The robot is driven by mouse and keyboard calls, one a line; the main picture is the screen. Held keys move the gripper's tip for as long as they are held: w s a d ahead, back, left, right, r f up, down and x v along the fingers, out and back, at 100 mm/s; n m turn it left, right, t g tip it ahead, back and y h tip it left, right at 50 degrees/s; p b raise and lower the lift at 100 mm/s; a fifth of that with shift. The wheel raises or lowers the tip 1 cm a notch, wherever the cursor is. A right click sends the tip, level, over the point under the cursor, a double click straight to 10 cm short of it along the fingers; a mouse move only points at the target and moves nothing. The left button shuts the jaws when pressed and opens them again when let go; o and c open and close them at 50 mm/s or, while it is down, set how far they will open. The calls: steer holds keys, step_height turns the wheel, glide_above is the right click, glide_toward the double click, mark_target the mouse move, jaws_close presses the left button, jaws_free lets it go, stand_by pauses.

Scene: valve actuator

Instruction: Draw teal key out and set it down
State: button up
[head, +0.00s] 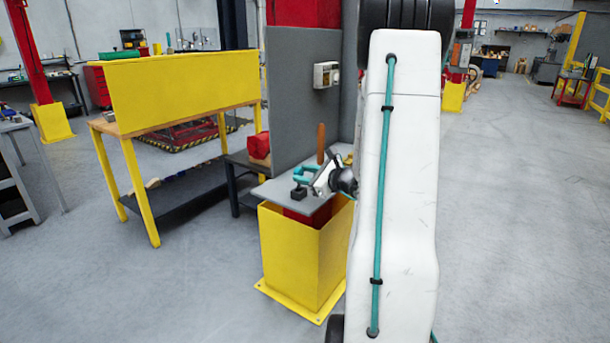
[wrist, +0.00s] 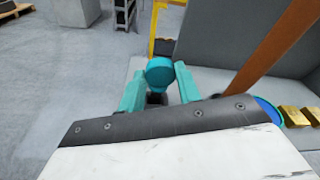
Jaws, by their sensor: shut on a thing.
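The teal key (wrist: 160,70) shows its round head between the two teal fingers of my gripper (wrist: 159,74) in the wrist view. The gripper is shut on it. A dark piece (wrist: 157,98) shows just below the head, partly hidden by my wrist. In the head view my gripper (head: 304,172) is over the grey bench top, close above a small dark block (head: 299,193). The key cannot be told apart from the teal fingers there. Whether the key's lower end sits in the dark block is hidden.
A brown upright lever (head: 321,143) stands behind my gripper, beside a grey panel (head: 300,95). Golden blocks (wrist: 297,116) and a blue round part (wrist: 268,110) lie at right in the wrist view. A yellow-panelled workbench (head: 185,90) stands to the left. Bench top's left front is clear.

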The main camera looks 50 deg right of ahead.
steer(key=shift+f, duration=1.6)
steer(key=o, duration=1.2)
steer(key=shift+c, duration=0.2)
steer(key=s+r, duration=0.1)
steer(key=s, duration=0.6)
steer(key=shift+s+r, duration=0.15)
steer(key=shift+s, duration=0.2)
